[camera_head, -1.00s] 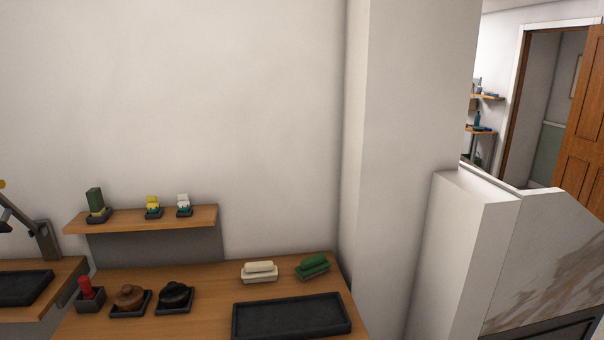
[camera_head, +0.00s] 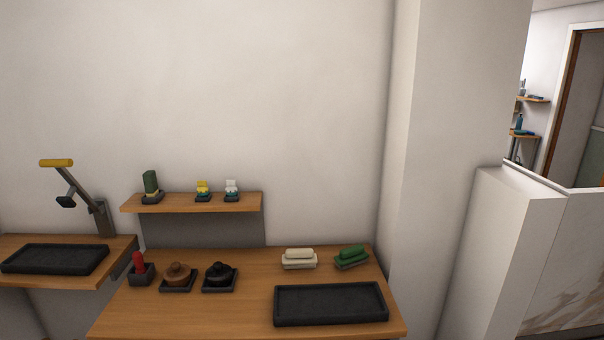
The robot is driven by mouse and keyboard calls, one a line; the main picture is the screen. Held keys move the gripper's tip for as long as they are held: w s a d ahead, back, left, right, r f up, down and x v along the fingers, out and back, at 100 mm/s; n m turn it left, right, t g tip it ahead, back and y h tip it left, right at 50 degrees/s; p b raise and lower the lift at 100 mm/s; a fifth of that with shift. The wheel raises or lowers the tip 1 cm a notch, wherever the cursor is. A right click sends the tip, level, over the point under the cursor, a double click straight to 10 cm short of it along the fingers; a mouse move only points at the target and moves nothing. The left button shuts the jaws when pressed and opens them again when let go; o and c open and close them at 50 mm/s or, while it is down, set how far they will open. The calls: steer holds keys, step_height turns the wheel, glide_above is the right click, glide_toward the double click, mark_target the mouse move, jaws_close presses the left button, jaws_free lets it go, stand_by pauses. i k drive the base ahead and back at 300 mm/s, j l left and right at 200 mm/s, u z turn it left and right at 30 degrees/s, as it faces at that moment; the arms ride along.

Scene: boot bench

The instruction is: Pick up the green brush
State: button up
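A green brush (camera_head: 351,257) lies on the wooden bench top (camera_head: 190,318) at its back right, close to the wall corner. It has a rounded green upper part over a wider green base and sits slightly tilted in the picture. A similar cream brush (camera_head: 299,259) lies just to its left, apart from it. A dark green upright block (camera_head: 151,184) stands on the small shelf above. My gripper is not in view.
A black tray (camera_head: 331,319) lies in front of the brushes. Brown (camera_head: 178,283) and black (camera_head: 220,281) round items and a red-handled item (camera_head: 138,264) stand to the left. A white wall column (camera_head: 452,130) rises right of the bench.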

mark_target(352, 255)
steer(key=k+j+u, duration=0.1)
steer(key=i+l+u, duration=0.2)
steer(key=i, duration=0.35)
steer(key=i+l+u, duration=0.2)
steer(key=i+l, duration=0.3)
steer(key=i, duration=0.05)
